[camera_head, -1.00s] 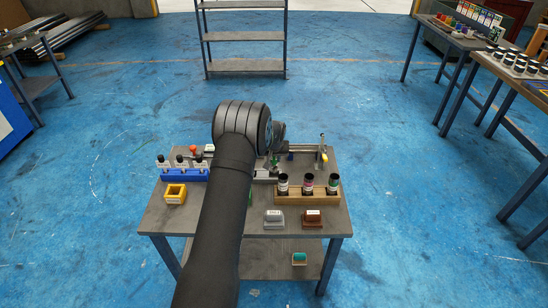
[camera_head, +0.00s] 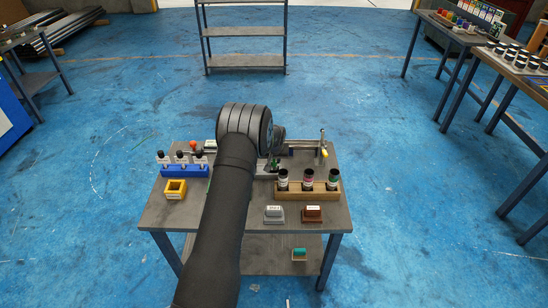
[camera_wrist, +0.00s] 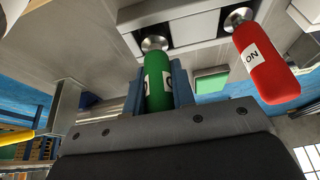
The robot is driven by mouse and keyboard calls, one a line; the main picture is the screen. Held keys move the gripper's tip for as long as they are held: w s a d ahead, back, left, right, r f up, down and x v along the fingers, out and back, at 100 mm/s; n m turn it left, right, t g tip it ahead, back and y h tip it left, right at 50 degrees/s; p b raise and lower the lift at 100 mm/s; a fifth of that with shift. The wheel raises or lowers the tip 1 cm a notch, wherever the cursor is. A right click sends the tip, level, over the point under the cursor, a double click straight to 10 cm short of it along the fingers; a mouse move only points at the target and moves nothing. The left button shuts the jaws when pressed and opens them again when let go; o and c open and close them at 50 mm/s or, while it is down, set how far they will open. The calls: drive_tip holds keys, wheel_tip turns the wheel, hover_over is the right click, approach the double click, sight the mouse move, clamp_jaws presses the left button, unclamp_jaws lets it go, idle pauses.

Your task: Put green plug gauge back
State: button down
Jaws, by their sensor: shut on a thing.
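The green plug gauge (camera_wrist: 158,82) has a white label and a metal end. In the wrist view, my gripper (camera_wrist: 158,92) is shut around its green handle, with a blue-grey finger on each side. Its metal end points at a pale plate with dark recesses (camera_wrist: 190,32); I cannot tell whether it is inside or only in front of one. A red plug gauge (camera_wrist: 267,62) with a white label sits to the right, its metal end at the same plate. In the head view my arm hides most of the gripper and the gauge.
The grey table (camera_head: 235,223) carries a blue rack of bottles (camera_head: 183,171), a yellow square holder (camera_head: 175,189), a wooden rack with dark-capped containers (camera_head: 306,193), and a grey block (camera_head: 274,214) and a brown block (camera_head: 312,214) at the front right.

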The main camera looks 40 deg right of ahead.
drive_tip(key=shift+f, duration=0.35)
drive_tip(key=shift+c, duration=1.6)
unclamp_jaws()
drive_tip(key=shift+r, duration=0.1)
drive_tip(key=v, duration=1)
idle(0.5)
drive_tip(key=v, duration=1.7)
drive_tip(key=shift+r, duration=0.2)
drive_tip(key=shift+s+f, duration=0.1)
drive_tip(key=x, duration=1.7)
drive_tip(key=shift+f, duration=0.3)
